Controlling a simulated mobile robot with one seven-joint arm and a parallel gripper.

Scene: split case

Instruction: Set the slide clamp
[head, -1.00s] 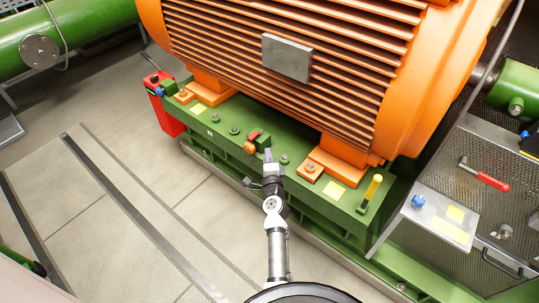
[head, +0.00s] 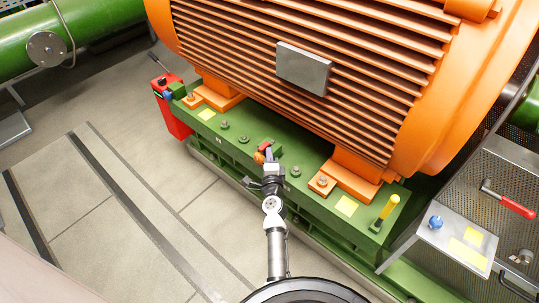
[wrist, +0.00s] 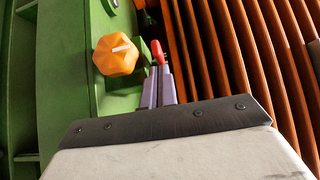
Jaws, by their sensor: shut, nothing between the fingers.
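The clamp fitting on the green base rail has an orange lobed knob (head: 259,157) with a white mark, and a red-tipped part (head: 266,145) beside it. In the wrist view the orange knob (wrist: 115,56) is just left of my fingers, and the red tip (wrist: 157,51) stands just beyond them. My gripper (head: 269,153) is shut and empty, over the front edge of the rail at the fitting. Its pale purple fingers (wrist: 158,84) partly hide the fitting's green block. I cannot tell whether they touch the red tip.
The orange finned motor (head: 310,110) stands close behind the rail (head: 318,200). A red box (head: 175,115) stands left. The floor in front is clear.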

